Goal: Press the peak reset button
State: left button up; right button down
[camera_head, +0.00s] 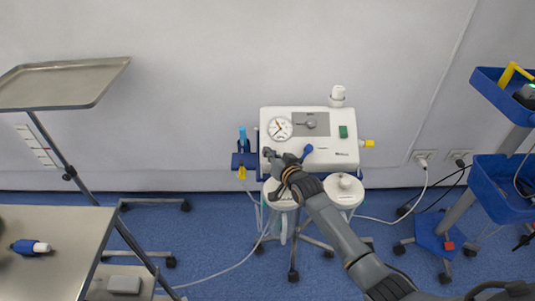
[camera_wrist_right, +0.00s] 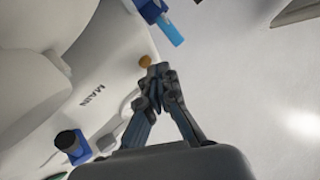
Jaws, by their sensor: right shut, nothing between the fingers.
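The white suction unit (camera_head: 343,151) stands against the wall, with a round gauge (camera_head: 280,128), a grey dial (camera_head: 310,122) and a green switch (camera_head: 343,131) on its front. My right gripper (camera_head: 268,153) is shut and empty at the lower left of this front panel. In the wrist view, the fingertips (camera_wrist_right: 158,70) are together, and a small gold round knob (camera_wrist_right: 145,61) shows just beyond them on the white panel. It may be the peak reset button; no label for it is readable. I cannot tell whether the fingers touch it. My left gripper is out of view.
A blue lever (camera_head: 307,150) is close right of the gripper. A blue holder (camera_head: 243,160) with a light-blue cylinder is left of the unit. White canisters (camera_head: 343,190) hang below. A metal tray stand (camera_head: 60,85) is at left, a blue cart (camera_head: 497,185) at right.

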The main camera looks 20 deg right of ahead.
jog(key=shift+w+d+f+b, duration=0.1)
jog(key=shift+w+f+b, duration=0.1)
jog(key=shift+f+b, duration=0.2)
dwell(0.4)
dwell(0.4)
jog(key=shift+s+r+p, duration=0.3)
jog(key=shift+r+p, duration=0.35)
jog(key=shift+p, duration=0.35)
jog(key=shift+s+a, duration=0.15)
jog(key=shift+a, duration=0.05)
jog(key=s+r+p, duration=0.1)
jog(key=p, duration=0.1)
jog(key=s+r+p, duration=0.1)
jog(key=p, duration=0.1)
jog(key=s+r+p, duration=0.1)
jog(key=r+p, duration=0.1)
jog(key=shift+a+r, duration=0.1)
jog(key=shift+a, duration=0.3)
